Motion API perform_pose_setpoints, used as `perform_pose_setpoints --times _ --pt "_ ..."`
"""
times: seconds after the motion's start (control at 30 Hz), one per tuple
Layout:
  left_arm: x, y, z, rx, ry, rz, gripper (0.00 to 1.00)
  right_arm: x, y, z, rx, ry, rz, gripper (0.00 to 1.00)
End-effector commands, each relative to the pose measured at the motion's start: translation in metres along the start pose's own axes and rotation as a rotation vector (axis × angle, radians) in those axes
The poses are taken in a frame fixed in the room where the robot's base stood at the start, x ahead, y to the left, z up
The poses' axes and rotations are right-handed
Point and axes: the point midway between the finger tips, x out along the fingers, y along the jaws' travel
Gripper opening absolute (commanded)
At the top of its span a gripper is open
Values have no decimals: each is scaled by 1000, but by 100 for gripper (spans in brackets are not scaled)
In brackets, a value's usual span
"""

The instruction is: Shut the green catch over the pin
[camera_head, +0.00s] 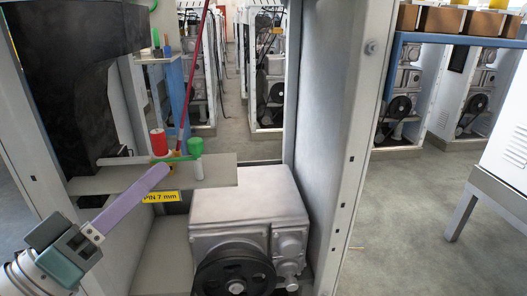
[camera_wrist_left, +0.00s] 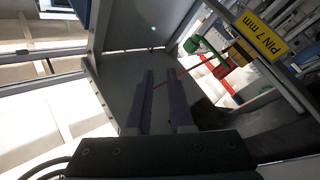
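The green catch (camera_head: 164,158) is a thin strip on the grey shelf, between a red cylinder (camera_head: 158,142) and a green-capped white post (camera_head: 195,147). I cannot tell which part is the pin or how the catch sits over it. Green parts also show at upper right in the left wrist view, around a green knob (camera_wrist_left: 191,45). My left gripper (camera_head: 162,172) has long purple fingers reaching up from the lower left to just in front of the shelf parts. In the left wrist view its fingers (camera_wrist_left: 160,72) stand apart with an empty gap. My right gripper is out of view.
A thin red rod (camera_head: 193,80) rises behind the catch. A grey motor (camera_head: 250,205) with a black pulley stands below. A white frame post (camera_head: 335,150) bounds the right.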

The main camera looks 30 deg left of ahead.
Motion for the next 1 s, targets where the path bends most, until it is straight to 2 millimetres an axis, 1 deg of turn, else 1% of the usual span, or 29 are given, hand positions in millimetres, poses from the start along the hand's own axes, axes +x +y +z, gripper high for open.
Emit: perform_pose_setpoints --times 0.03,0.1,0.17,0.2,0.3,0.4,0.47,0.57,0.67,1.0 --pt "-7 10 8 -140 100 -80 13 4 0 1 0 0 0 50" --pt "-15 19 13 -318 231 -202 5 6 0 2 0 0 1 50" --pt "-23 23 19 -453 329 -308 0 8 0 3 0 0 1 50" --pt "-28 25 23 -531 384 -374 0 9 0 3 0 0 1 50" --pt "-40 29 34 -686 483 -511 0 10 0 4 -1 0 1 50" --pt "-46 31 41 -772 536 -592 0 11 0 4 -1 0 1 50" --pt "-47 32 43 -795 549 -615 0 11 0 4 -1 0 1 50" --pt "-43 27 43 -804 555 -623 0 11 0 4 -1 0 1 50" --pt "-32 17 39 -802 554 -620 0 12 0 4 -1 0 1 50" --pt "18 -33 24 -799 552 -617 0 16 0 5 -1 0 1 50"
